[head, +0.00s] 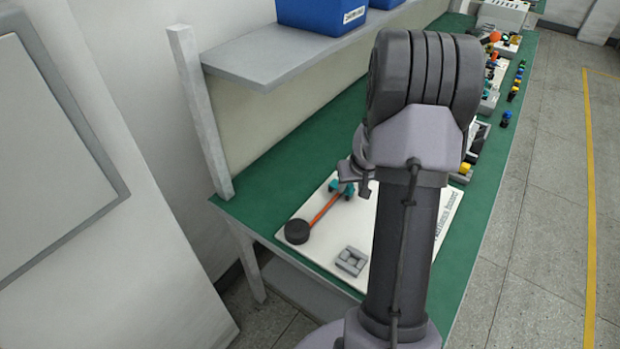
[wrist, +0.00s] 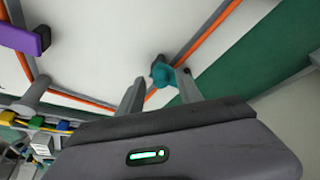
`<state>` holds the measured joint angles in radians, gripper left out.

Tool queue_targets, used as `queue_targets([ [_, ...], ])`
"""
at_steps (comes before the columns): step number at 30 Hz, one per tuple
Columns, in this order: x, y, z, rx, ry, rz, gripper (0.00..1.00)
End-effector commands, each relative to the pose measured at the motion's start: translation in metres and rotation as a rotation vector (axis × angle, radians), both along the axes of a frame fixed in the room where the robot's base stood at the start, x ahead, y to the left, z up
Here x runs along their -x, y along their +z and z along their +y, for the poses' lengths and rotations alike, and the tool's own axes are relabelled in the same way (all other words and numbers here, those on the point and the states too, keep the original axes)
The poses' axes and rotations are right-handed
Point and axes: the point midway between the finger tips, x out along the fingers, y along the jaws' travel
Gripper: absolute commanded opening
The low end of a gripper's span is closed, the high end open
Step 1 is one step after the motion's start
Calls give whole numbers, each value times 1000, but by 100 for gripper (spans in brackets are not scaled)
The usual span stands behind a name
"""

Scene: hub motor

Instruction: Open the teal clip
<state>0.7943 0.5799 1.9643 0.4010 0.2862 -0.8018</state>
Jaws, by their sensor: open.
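The teal clip (wrist: 163,73) sits by the orange cable (wrist: 210,32) on the white board. In the wrist view it lies between the two fingertips of my gripper (wrist: 160,80), nearer the right one. The fingers are apart; I cannot tell whether either touches the clip. In the head view, teal parts (head: 348,190) show just below my gripper (head: 360,183), at the upper end of the orange cable (head: 325,209). My arm hides part of the board there. Whether the clip's lid is open or shut is too small to tell.
A black round motor (head: 297,232) lies at the cable's lower end. A grey block (head: 351,261) sits on the white board (head: 318,262). A purple clip (wrist: 25,38) shows in the wrist view. A shelf (head: 265,75) with blue bins (head: 322,12) overhangs the green bench (head: 262,185).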

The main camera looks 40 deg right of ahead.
Motion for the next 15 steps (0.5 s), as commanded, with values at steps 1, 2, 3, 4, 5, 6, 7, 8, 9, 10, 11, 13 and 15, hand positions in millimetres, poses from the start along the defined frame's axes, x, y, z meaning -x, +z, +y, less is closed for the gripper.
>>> queue_targets([
  [1, 4, 25, 1, 4, -1, -3, 42],
  [2, 6, 35, 2, 6, 0, -4, 42],
  [3, 10, 46, 4, 5, -1, -3, 42],
  [4, 13, 55, 6, 5, -1, -3, 42],
  [5, 16, 63, 7, 5, -1, -3, 42],
  [6, 20, 73, 9, 5, -1, -3, 42],
  [7, 23, 81, 11, 5, 0, -3, 42],
  [8, 26, 88, 12, 5, 0, -2, 42],
  [9, 29, 99, 14, 5, -1, -3, 42],
  [10, 32, 106, 16, 5, -1, -3, 42],
  [11, 35, 114, 17, 4, -1, -2, 42],
  [13, 42, 132, 21, 4, -1, -2, 42],
  [15, 48, 150, 25, 5, -1, -3, 42],
])
